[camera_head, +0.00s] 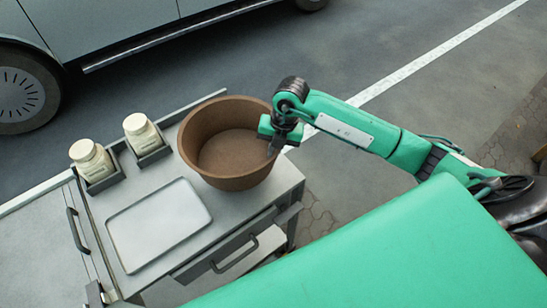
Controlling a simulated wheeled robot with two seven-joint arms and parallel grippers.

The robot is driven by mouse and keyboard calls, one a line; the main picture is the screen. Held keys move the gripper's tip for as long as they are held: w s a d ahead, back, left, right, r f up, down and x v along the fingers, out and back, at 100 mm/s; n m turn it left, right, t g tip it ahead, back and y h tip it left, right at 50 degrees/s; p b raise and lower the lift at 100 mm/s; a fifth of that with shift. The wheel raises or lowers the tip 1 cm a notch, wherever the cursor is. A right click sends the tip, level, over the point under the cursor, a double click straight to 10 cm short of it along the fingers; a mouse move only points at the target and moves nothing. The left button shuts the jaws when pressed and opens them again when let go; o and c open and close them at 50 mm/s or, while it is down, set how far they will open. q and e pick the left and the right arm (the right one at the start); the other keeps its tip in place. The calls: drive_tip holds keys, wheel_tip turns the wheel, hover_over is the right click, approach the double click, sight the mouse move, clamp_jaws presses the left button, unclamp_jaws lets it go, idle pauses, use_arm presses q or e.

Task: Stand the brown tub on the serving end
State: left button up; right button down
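The brown tub (225,170) is a wide, round, open bowl. It is upright and empty over the right end of the grey cart top (205,237); I cannot tell whether it rests on the top or is held just above it. My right gripper (275,147) is at the tub's right rim, with a dark finger showing against the inside wall. The other finger is hidden, so I cannot tell if it is shut on the rim. My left gripper is out of view. No marking shows which end is the serving end.
A flat pale tray (158,225) lies on the cart's near left part. Two cream lidded jars (91,160) (142,133) stand in dark holders along the far left edge. A drawer with a handle (235,255) is below. A parked car (120,25) is behind.

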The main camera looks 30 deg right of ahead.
drive_tip(key=x, duration=0.2)
drive_tip(key=d+p+x, duration=0.1)
drive_tip(key=x, duration=0.2)
drive_tip(key=shift+s+f, duration=0.1)
drive_tip(key=shift+f, duration=0.15)
drive_tip(key=shift+f, duration=0.15)
drive_tip(key=c, duration=1.6)
unclamp_jaws()
drive_tip(key=shift+r, duration=0.3)
drive_tip(key=b+v, duration=0.2)
drive_tip(key=v, duration=1)
drive_tip(key=shift+a+f, duration=0.1)
